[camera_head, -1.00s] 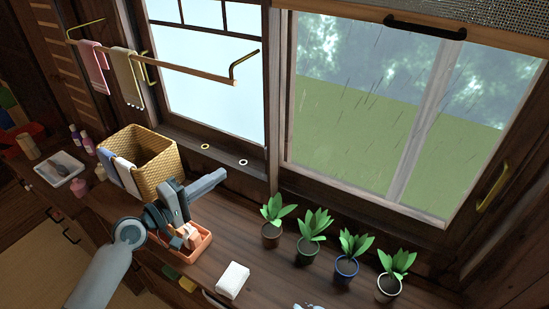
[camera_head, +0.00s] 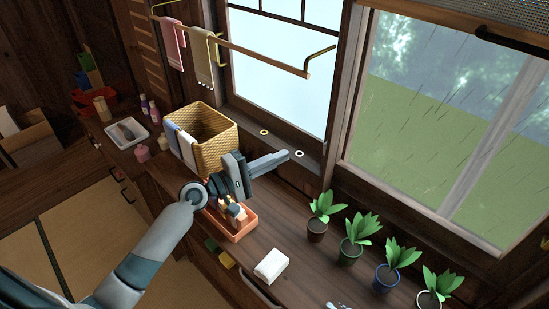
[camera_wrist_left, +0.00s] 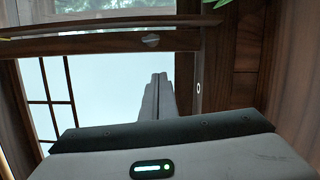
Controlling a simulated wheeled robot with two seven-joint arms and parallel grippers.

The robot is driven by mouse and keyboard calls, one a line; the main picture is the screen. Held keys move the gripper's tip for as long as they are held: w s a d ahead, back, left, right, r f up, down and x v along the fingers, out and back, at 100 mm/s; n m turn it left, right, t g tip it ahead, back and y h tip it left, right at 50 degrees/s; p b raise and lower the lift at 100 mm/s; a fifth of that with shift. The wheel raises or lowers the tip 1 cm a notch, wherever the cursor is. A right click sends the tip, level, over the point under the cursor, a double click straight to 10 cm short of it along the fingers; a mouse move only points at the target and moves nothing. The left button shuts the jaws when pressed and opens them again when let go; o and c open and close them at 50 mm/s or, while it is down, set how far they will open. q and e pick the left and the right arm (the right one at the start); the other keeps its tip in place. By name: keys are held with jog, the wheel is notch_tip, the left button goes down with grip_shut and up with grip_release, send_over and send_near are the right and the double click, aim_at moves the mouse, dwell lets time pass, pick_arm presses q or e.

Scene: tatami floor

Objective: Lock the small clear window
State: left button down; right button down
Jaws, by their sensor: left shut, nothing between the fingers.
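The small clear window (camera_head: 280,70) stands behind the counter at the upper middle of the head view, with dark bars across its top. In the left wrist view its pale pane (camera_wrist_left: 100,80) lies behind my fingers. A white ring (camera_head: 299,153) and a yellow ring (camera_head: 264,132) sit on the sill below it. I cannot tell whether either is part of a lock. My left gripper (camera_head: 287,155) is shut and empty, its tips close beside the white ring in the head view. Touching cannot be told. My right gripper is not in view.
A wicker basket (camera_head: 215,155) with cloths stands left of my gripper. An orange tray (camera_head: 236,237) with small items lies below it. Several potted plants (camera_head: 352,238) line the counter at right. A towel bar (camera_head: 250,52) juts out before the window. A white cloth (camera_head: 271,265) lies in front.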

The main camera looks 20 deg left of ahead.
pick_arm(q)
jog(key=w+d+p, duration=0.4)
jog(key=d+p, duration=0.1)
jog(key=d, duration=0.3)
jog(key=shift+w+r, duration=0.15)
jog(key=shift+r, duration=0.15)
dwell(0.4)
jog(key=shift+f+n+b, duration=0.15)
jog(key=shift+n+b, duration=0.25)
jog(key=shift+n, duration=0.2)
